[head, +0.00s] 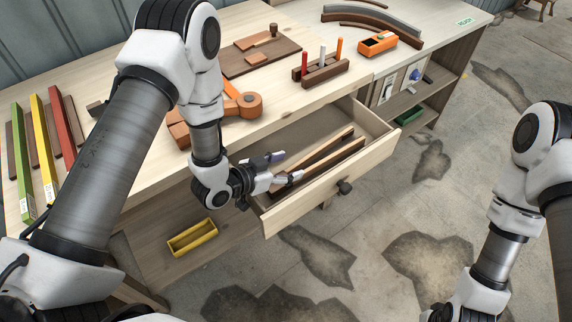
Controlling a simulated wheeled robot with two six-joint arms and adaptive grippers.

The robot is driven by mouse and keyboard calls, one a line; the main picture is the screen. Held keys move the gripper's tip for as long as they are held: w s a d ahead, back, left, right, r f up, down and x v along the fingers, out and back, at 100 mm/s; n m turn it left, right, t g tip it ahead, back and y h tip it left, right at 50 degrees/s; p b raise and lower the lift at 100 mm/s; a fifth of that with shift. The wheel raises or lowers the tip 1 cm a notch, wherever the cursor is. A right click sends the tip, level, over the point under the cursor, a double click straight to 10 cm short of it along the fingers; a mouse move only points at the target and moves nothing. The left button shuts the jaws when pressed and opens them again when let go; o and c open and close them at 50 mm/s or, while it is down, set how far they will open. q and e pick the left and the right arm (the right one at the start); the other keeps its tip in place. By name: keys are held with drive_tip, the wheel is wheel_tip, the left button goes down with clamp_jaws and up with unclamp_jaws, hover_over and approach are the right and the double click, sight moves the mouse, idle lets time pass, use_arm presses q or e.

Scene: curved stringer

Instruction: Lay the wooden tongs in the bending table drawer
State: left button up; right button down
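The wooden tongs (325,151), with one pale and one darker long arm, lie lengthwise in the open bending table drawer (378,154). Their far ends point to the upper right. My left gripper (283,167) is at the drawer's left end, by the near end of the tongs. Its two fingers are spread apart, one above and one below in the picture. The near ends of the tongs are partly hidden by the fingers, and I cannot tell if they touch. My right arm comes in at the lower right, with its gripper out of the picture.
The drawer front has a dark knob (344,187). The tabletop holds a peg block (320,72), an orange device (377,43), an orange clamp-like tool (243,104) and colored strips (43,150). A yellow tray (192,238) sits on the lower shelf.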

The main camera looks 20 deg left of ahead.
use_arm(q)
drive_tip(key=shift+r+p, duration=0.8)
drive_tip(key=shift+r, duration=0.15)
drive_tip(key=shift+s+a+b, duration=0.55)
drive_tip(key=shift+s+a, duration=0.05)
drive_tip(key=shift+s, duration=0.15)
drive_tip(key=v, duration=1)
drive_tip(key=shift+d, duration=0.1)
